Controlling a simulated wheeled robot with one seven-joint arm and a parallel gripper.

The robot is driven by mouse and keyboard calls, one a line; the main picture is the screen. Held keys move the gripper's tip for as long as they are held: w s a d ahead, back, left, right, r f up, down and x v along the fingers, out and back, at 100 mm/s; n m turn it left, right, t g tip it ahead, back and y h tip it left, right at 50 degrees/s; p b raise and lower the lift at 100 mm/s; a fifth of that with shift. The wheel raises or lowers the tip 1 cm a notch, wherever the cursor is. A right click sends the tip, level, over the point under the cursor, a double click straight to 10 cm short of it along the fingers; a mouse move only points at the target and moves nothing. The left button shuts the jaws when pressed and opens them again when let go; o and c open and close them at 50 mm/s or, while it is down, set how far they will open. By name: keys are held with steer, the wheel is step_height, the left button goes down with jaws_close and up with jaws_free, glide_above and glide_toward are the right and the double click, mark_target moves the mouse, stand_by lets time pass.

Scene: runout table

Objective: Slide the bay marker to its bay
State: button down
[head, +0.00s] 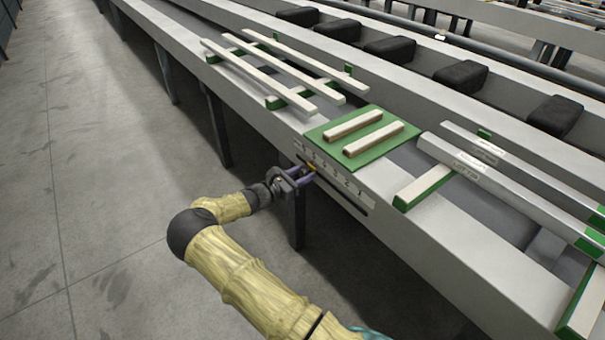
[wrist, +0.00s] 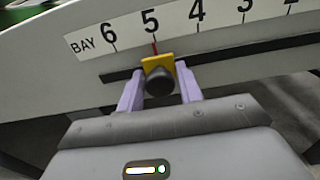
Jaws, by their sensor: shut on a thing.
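The bay marker (wrist: 151,65) is a yellow plate with a red pointer and a dark round knob (wrist: 159,81). It sits in a dark slot below the numbered bay scale (wrist: 198,22), and its pointer is at the 5. In the head view the marker (head: 311,167) is a small yellow spot near the left end of the slot. My gripper (wrist: 160,88) has its two pale purple fingers on either side of the knob, shut on it. My gripper also shows in the head view (head: 306,178), reaching the table's front side.
A green board (head: 375,138) with two pale bars lies on the table above the scale. Long pale bars (head: 262,75) rest to the left, and metal bars (head: 500,180) with green ends to the right. The slot (wrist: 250,48) runs clear to the right of the marker.

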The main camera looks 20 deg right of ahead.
steer(key=c, duration=1.1)
jaws_free()
steer(key=shift+s, duration=0.1)
steer(key=shift+d, duration=0.1)
steer(key=shift+s, duration=0.1)
steer(key=p+v, duration=0.1)
steer(key=v, duration=1.6)
steer(key=shift+a, duration=0.2)
